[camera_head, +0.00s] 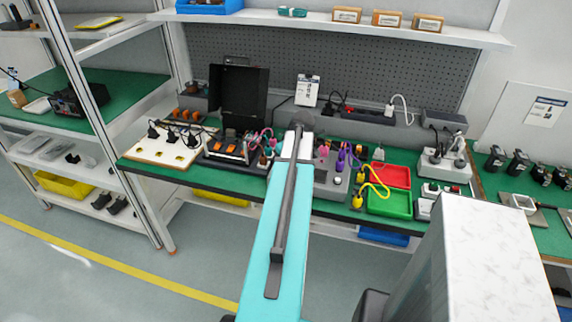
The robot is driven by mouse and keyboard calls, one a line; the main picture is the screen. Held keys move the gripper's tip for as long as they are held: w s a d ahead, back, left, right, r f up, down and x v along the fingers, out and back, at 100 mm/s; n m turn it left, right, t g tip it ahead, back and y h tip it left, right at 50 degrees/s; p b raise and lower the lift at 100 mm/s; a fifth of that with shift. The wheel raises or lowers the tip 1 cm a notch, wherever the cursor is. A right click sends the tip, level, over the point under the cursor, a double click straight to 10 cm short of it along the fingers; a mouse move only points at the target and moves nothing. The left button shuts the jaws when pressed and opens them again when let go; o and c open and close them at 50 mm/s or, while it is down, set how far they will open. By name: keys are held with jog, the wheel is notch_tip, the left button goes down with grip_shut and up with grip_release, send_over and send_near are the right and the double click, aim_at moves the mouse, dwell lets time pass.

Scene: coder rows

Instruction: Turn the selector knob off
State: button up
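A grey box (325,190) stands on the green bench, partly hidden behind my teal arm. A small pale round part (338,181) is on its face; it is too small to tell whether this is the selector knob or which way it points. No other part can be made out surely as the knob. My arm reaches up the middle of the view toward the bench and covers part of the box. My gripper cannot be made out; the far end of the arm hides that area.
Purple plugs (341,158) and a yellow cable are by the box. A red tray (392,176) and a green tray (388,204) lie to its right. An open black case (239,92) stands left of my arm. A shelf (340,25) overhangs the bench.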

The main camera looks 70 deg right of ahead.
dwell(0.3)
jog(key=o, duration=1)
jog(key=shift+o, duration=0.2)
jog(key=shift+s+r, duration=0.1)
jog(key=shift+r, duration=0.05)
jog(key=b+v, duration=0.2)
jog(key=v, duration=1.1)
jog(key=shift+r+b, duration=0.2)
jog(key=shift+b, duration=0.1)
jog(key=shift+s, duration=0.1)
